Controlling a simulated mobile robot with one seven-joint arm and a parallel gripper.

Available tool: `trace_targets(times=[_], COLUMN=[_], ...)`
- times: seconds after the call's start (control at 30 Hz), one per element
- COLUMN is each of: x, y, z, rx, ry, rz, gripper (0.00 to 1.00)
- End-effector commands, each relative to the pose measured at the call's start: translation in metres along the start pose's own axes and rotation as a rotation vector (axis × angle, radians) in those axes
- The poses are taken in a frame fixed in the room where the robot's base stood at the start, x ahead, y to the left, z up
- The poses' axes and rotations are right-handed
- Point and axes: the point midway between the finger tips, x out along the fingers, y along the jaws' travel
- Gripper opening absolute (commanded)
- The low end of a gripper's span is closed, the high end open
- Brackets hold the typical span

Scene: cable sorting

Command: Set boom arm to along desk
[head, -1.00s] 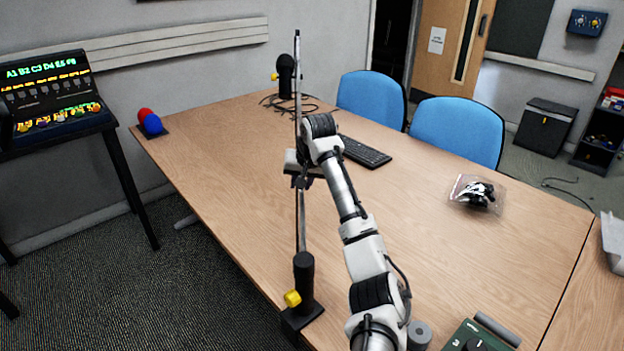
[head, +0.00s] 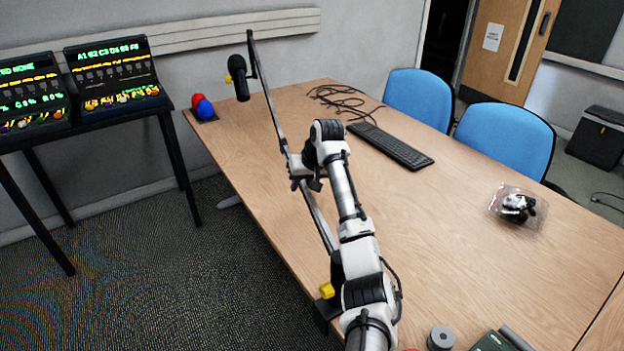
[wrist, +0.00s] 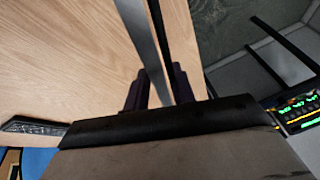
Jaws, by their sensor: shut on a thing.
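The boom arm (head: 265,92) is a long thin grey bar. It rises from a dark clamp base with a yellow knob (head: 327,290) at the desk's near left edge. A black microphone (head: 239,79) hangs at its far end, beyond the desk's left edge in the picture. My gripper (head: 306,182) is shut on the bar partway along; my wrist hides part of the grip. In the wrist view the bar (wrist: 148,45) passes between the dark fingers (wrist: 152,92). The desk (head: 440,240) lies below.
A black keyboard (head: 390,146) and a loose cable (head: 345,103) lie on the desk. A red and blue ball pair (head: 203,107) sits at the far left corner. A clear bag (head: 517,208) lies to the right. Console panels (head: 118,75) stand at the left.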

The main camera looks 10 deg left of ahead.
Motion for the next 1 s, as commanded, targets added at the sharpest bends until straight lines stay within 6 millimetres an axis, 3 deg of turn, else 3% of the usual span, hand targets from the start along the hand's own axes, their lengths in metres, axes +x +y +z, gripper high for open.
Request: trace_targets(times=[0.3, 0.77, 0.8, 0.93, 1.0], x=[0.002, 0.002, 0.002, 0.002, 0.002], y=[-0.014, -0.015, -0.015, -0.015, -0.015], z=[0.001, 0.001, 0.001, 0.001, 0.001], rx=[-0.047, -0.053, -0.053, -0.053, -0.053], ry=[-0.008, -0.008, -0.008, -0.009, -0.009], rz=[-0.019, -0.021, -0.021, -0.021, -0.021], gripper=[0.0, 0.0, 0.27, 0.44, 0.47])
